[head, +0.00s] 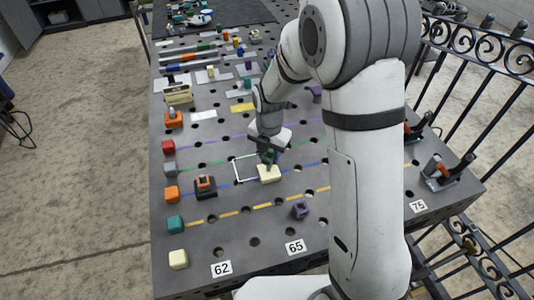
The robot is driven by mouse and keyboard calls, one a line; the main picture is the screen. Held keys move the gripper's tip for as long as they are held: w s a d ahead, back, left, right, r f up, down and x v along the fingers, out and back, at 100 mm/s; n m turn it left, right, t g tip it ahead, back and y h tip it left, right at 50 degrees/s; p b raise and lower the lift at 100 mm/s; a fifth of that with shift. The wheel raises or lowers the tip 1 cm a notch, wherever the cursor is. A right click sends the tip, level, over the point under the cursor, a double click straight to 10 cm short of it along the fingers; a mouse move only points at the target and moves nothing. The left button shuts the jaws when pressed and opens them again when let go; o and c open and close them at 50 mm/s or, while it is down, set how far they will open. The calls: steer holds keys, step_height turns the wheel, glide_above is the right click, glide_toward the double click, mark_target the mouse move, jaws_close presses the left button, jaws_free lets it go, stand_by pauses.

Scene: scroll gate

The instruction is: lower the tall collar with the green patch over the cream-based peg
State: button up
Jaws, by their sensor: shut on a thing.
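My gripper (268,153) points down near the middle of the table, shut on a small dark collar (270,157) with a hint of green on it. The collar is mostly hidden by the fingers. Directly below is the cream base (269,175) of the peg, at the right side of a white outlined square. The peg's shaft is hidden behind the gripper and collar. The collar appears close over the base; I cannot tell whether it is around the peg or just above it.
An orange peg with a dark base (205,187) stands to the left, and a purple collar (300,210) lies to the front right. Coloured blocks (172,193) line the left edge. Red-and-dark clamps (445,172) sit at the right edge by a railing.

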steer(key=shift+f+b, duration=0.5)
steer(key=shift+f, duration=0.2)
steer(key=o, duration=1.2)
steer(key=shift+c, duration=0.2)
step_height(320, 180, up, 8)
steer(key=shift+f+b, duration=0.1)
steer(key=shift+b, duration=0.4)
steer(key=shift+s+d+r+m, duration=0.1)
steer(key=shift+d+r+m, duration=0.15)
steer(key=shift+r+m, duration=0.05)
steer(key=s+d+r+m+t, duration=0.1)
steer(key=s+d+r+m, duration=0.3)
steer(key=s+m, duration=0.5)
steer(key=s+d+r+m+t, duration=0.2)
steer(key=s+d+r+m, duration=0.3)
steer(key=m, duration=1.5)
steer(key=shift+s+d+r+m, duration=0.15)
steer(key=shift+s+d+m, duration=0.15)
steer(key=shift+s+d, duration=2.1)
